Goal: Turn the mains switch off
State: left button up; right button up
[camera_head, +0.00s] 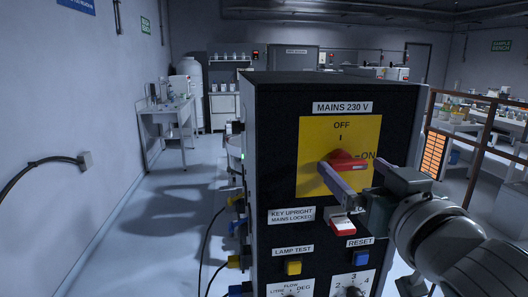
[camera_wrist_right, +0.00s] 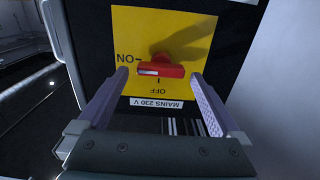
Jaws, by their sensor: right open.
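The mains switch (camera_head: 347,158) is a red rotary handle on a yellow plate (camera_head: 312,150) under the label "MAINS 230 V". Its handle lies level, with its pale-marked end towards ON. OFF is printed at the top of the plate. In the right wrist view the switch (camera_wrist_right: 160,69) appears upside down, between and just beyond the fingertips. My right gripper (camera_head: 352,166) is open in front of the plate, its purple fingers either side of the handle. I cannot tell whether they touch it. One finger hides part of the plate's lower edge. My left gripper is not in view.
Below the plate is a red-and-white key switch (camera_head: 342,228) labelled "KEY UPRIGHT MAINS LOCKED", partly behind my gripper. Lower are a yellow lamp-test button (camera_head: 293,268), a blue reset button (camera_head: 361,258) and dials. Cables hang at the cabinet's left side. The floor to the left is clear.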

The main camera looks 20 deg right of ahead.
aim_at(350, 165)
jog(key=shift+x, duration=1.6)
jog(key=c, duration=1.2)
jog(key=shift+c, duration=0.2)
